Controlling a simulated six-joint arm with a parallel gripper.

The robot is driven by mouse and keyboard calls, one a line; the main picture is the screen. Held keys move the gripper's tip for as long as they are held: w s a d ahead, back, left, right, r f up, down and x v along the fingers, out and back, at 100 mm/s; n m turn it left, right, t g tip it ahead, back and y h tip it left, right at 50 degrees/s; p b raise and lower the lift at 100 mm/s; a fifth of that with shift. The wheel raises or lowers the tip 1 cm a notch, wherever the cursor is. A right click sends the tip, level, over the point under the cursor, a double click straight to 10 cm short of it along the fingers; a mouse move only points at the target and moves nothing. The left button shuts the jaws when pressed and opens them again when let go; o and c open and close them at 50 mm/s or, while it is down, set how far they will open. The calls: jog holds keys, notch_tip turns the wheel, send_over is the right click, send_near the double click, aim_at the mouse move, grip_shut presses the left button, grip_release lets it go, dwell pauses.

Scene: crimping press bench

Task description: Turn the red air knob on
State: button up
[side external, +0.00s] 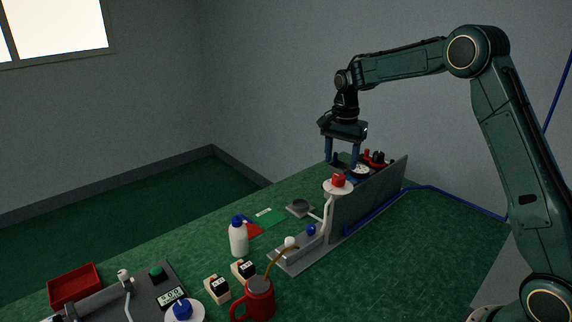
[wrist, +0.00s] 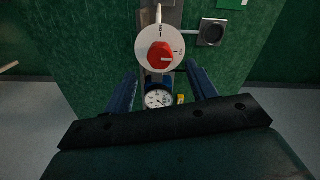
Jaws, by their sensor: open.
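The red air knob (side external: 338,181) sits on a white round dial on a stand beside a grey panel. In the wrist view the knob (wrist: 160,56) shows from above, with a pale pointer mark toward the right. Small labels sit at the dial's top and right, too small to read surely. My gripper (side external: 343,162) is open and empty, fingers pointing down, above and just behind the knob. In the wrist view its two fingers (wrist: 160,70) stand wide apart, left and right below the dial. No contact with the knob shows.
A round white gauge (wrist: 158,99) lies between my fingers in the wrist view. The grey panel (side external: 367,197) stands beside the knob. A white bottle (side external: 238,238), red mug (side external: 258,300) and red tray (side external: 75,285) are farther left and forward. A blue hose (side external: 455,198) runs right.

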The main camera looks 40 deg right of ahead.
aim_at(339, 176)
jog(key=shift+f, duration=2.45)
jog(key=c, duration=1)
